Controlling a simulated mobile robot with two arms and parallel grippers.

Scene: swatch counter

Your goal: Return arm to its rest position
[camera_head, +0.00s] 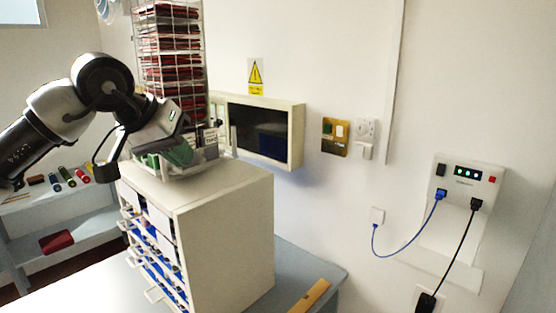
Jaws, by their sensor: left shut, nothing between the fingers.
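My left arm comes in from the left and bends over the white drawer cabinet (225,225). My left gripper (183,150) is just above the cabinet's top, in front of the wire rack (172,60) of dark red swatches. It looks shut, with nothing seen held in it. A light tray (203,163) with small white and green items is partly hidden behind the gripper. I cannot tell whether the gripper touches the tray. My right gripper is not in view.
A wall box with a dark window (296,135) is behind the cabinet. A white panel (470,180) with a blue and a black cable is on the right wall. A wooden strip (311,296) lies on the grey counter. Shelves (85,240) with small items stand at left.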

